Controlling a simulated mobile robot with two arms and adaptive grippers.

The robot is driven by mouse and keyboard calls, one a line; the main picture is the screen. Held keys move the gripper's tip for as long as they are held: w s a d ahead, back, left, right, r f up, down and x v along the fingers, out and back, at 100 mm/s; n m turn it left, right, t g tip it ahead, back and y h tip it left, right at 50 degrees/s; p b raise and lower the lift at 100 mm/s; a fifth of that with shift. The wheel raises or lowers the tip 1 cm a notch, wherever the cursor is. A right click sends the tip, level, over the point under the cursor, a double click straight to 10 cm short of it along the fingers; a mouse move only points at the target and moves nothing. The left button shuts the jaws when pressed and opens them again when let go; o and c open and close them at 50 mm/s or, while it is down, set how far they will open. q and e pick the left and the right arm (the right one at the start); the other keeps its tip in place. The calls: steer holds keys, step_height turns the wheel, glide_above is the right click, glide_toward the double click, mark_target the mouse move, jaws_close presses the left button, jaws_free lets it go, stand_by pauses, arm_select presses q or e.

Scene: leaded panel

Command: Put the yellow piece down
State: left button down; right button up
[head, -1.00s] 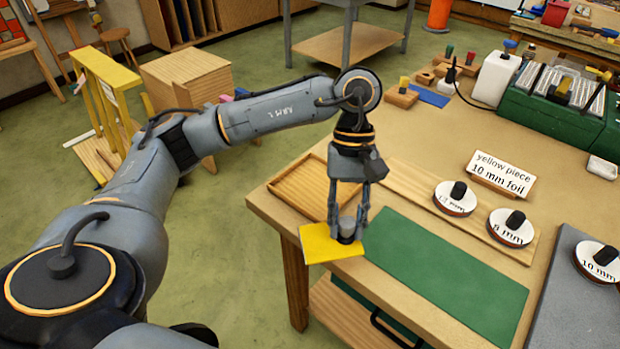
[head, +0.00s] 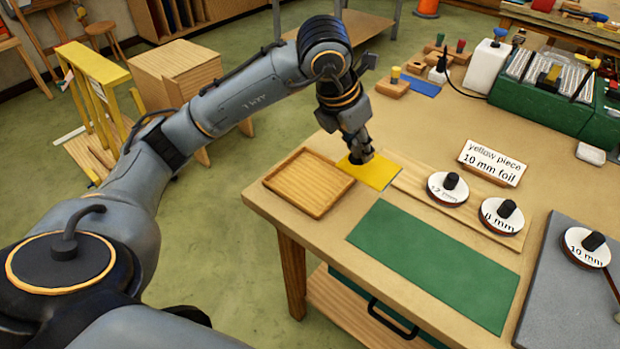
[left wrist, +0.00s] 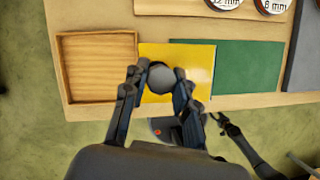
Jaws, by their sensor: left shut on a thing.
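The yellow piece (head: 378,175) is a flat sheet with a round grey knob (left wrist: 162,78). My left gripper (head: 360,157) is shut on this knob, and the sheet is about level under the fingers. In the head view it shows between the wooden tray (head: 288,188) and the wooden strip (head: 418,190). In the left wrist view the yellow piece (left wrist: 203,62) covers the left end of the green mat (left wrist: 250,62). It seems to hang above the table; the gap is hard to judge. A dark gripper-like shape (left wrist: 223,123), perhaps my right gripper, shows low in the wrist view.
A sign (head: 492,163) reads "yellow piece 10 mm foil". Labelled round discs with black knobs, one reading 8 mm (head: 502,216) and one 10 mm (head: 587,248), stand at the right. The green mat is bare in the head view. The tray is empty.

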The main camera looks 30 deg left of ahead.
arm_select(q)
steer(key=a+f+p, duration=0.1)
steer(key=a+f, duration=0.1)
steer(key=a, duration=0.2)
steer(key=a+f+p, duration=0.1)
steer(key=a+f, duration=0.2)
steer(key=a, duration=0.1)
steer(key=a+f+p, duration=0.2)
steer(key=a+f, duration=0.1)
steer(key=a, duration=0.2)
steer(key=shift+w+f, duration=0.25)
steer(key=shift+w, duration=0.1)
steer(key=shift+a+f, duration=0.45)
step_height(320, 180, down, 2)
steer(key=shift+a+f+p, duration=0.15)
steer(key=shift+p, duration=0.7)
steer(key=shift+f, duration=0.6)
steer(key=shift+f, duration=0.1)
steer(key=c, duration=1)
jaws_free()
steer(key=shift+c, duration=0.2)
